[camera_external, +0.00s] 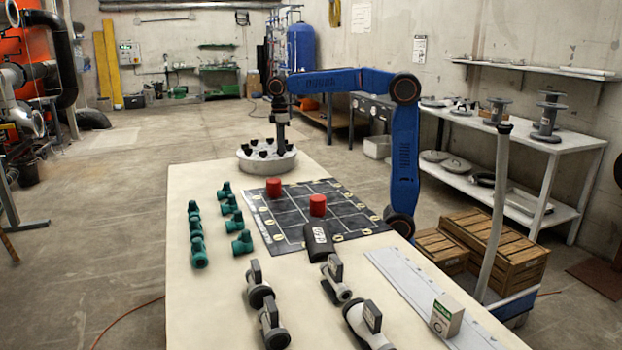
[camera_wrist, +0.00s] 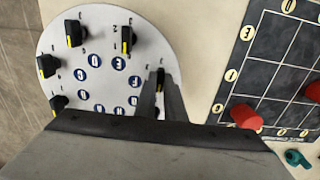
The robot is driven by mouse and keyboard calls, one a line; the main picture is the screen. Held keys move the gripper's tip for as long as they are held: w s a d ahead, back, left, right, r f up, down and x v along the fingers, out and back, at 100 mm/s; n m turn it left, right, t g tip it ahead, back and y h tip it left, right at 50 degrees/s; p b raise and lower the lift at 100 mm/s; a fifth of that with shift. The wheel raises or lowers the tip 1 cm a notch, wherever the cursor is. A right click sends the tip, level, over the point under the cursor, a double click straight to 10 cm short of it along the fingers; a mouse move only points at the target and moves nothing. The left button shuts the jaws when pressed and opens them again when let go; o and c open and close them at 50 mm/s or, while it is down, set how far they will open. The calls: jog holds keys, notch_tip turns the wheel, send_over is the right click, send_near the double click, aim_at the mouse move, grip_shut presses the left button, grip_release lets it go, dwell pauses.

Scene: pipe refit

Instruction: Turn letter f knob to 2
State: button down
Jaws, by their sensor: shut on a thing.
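The knobs sit around a round pale grey disc (camera_external: 267,163) on the table; the disc also fills the left of the wrist view (camera_wrist: 65,40). Each visible knob is black with a yellow mark, with small numbers outside it and a blue letter badge inside. My gripper (camera_external: 280,148) points straight down over the disc. In the wrist view my gripper (camera_wrist: 160,88) is shut on a black knob (camera_wrist: 160,77) at the disc's right side.
Other knobs stand close by, one at the upper right (camera_wrist: 126,40) and one at the upper left (camera_wrist: 76,34). A black grid mat (camera_external: 290,227) with red cylinders (camera_external: 317,205) lies beside the disc. Green fittings (camera_external: 197,235) and grey pipe parts (camera_external: 270,320) are farther along the table.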

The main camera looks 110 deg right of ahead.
jog(key=shift+m, duration=0.3)
jog(key=m, duration=0.5)
jog(key=shift+m, duration=0.3)
jog(key=m, duration=1.1)
jog(key=shift+m, duration=0.4)
jog(key=m, duration=0.5)
jog(key=shift+m, duration=0.4)
jog(key=c, duration=1.8)
grip_release()
jog(key=shift+c, duration=0.2)
jog(key=shift+r, duration=0.1)
